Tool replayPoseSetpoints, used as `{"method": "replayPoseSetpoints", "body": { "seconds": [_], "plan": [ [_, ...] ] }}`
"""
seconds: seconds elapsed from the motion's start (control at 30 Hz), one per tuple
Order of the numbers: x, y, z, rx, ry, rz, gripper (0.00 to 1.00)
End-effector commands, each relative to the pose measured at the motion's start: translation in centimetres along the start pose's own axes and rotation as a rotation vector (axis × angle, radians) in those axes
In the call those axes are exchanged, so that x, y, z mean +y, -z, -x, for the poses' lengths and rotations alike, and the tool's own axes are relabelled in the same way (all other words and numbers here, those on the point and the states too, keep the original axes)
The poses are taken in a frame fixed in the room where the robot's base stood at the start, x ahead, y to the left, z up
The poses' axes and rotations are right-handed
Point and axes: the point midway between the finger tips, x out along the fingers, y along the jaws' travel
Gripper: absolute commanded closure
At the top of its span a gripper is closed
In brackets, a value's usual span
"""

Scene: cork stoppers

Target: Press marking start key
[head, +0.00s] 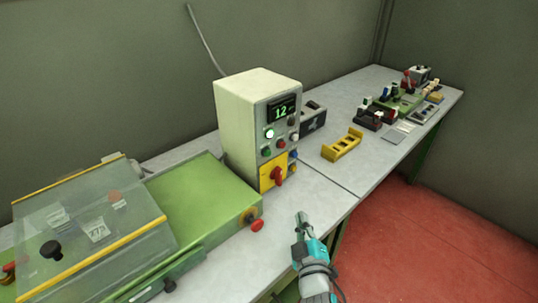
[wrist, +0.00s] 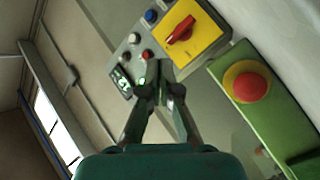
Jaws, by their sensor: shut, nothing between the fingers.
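The control box (head: 240,125) is a pale cabinet on the bench with a green-lit display (head: 283,109) reading about 12. Its face has a glowing lamp or key (head: 270,133), a green button (head: 266,152), a red button (head: 281,143) and a blue button (head: 293,155). I cannot read which one is the marking start key. My gripper (head: 299,216) is shut and empty, in front of and below the box, apart from it. In the wrist view the shut fingers (wrist: 160,72) partly hide the panel; the display (wrist: 121,82) and red button (wrist: 147,55) show beside them.
A yellow plate with a red rotary switch (head: 278,175) sits low on the box. The green machine (head: 205,195) with a clear cover and red stop button (head: 257,225) stands left. A yellow rack (head: 343,145) and several small items stand right. Bare bench lies before the box.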

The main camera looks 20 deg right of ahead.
Motion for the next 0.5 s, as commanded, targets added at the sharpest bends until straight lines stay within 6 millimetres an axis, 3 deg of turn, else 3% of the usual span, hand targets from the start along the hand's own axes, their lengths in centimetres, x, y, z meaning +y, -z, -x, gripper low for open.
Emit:
{"method": "replayPoseSetpoints", "body": {
  "seconds": [0.2,0.5],
  "plan": [
    [3.2,3.5,-4.3,-0.011,-0.085,0.054,1.0],
    [5.7,5.8,-6.8,-0.032,-0.143,0.089,1.0]
  ]
}}
